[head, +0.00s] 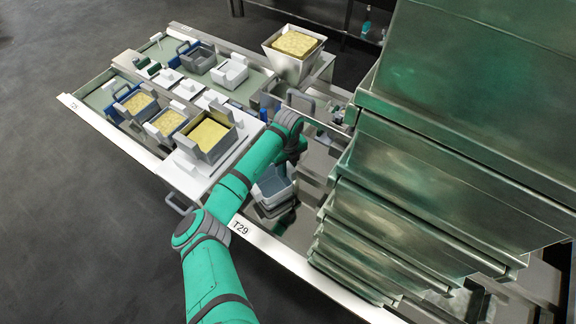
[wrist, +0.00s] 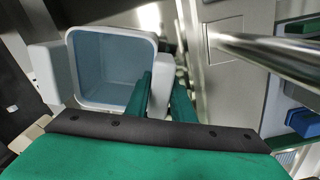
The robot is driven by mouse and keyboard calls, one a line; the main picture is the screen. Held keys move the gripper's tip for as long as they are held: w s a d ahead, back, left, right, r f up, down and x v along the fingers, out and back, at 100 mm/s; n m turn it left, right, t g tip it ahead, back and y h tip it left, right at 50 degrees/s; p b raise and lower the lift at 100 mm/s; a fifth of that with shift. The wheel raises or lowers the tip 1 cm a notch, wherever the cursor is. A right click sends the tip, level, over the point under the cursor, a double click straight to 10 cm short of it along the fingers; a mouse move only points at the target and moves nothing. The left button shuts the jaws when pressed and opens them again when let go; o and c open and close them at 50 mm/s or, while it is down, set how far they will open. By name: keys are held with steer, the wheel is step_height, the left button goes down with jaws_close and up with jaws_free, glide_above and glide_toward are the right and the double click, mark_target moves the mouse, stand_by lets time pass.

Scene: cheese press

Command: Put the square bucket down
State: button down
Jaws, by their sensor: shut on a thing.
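The square bucket (wrist: 110,68) is a white, open-topped container with a grey-blue inside and a block-like handle on each side. It shows empty in the wrist view. In the head view its grey inside (head: 271,181) shows just right of my forearm. The fingers are hidden behind my arm in the head view. Similar dark shapes show right under the bucket; I cannot tell whether they are other buckets or reflections, or whether the bucket touches anything below.
Large stacked metal panels (head: 450,140) stand close on the right. A steel bar (wrist: 265,52) runs near my gripper. Cheese-filled moulds (head: 208,137) stand on the table to the left. A larger bin of cheese (head: 294,45) stands at the back. The table edge (head: 285,258) is in front.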

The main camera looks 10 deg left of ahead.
steer(key=shift+f, duration=0.25)
steer(key=c, duration=1.5)
jaws_free()
steer(key=shift+f, duration=0.15)
steer(key=shift+c, duration=0.2)
step_height(320, 180, up, 12)
steer(key=shift+r, duration=0.1)
steer(key=shift+d, duration=0.1)
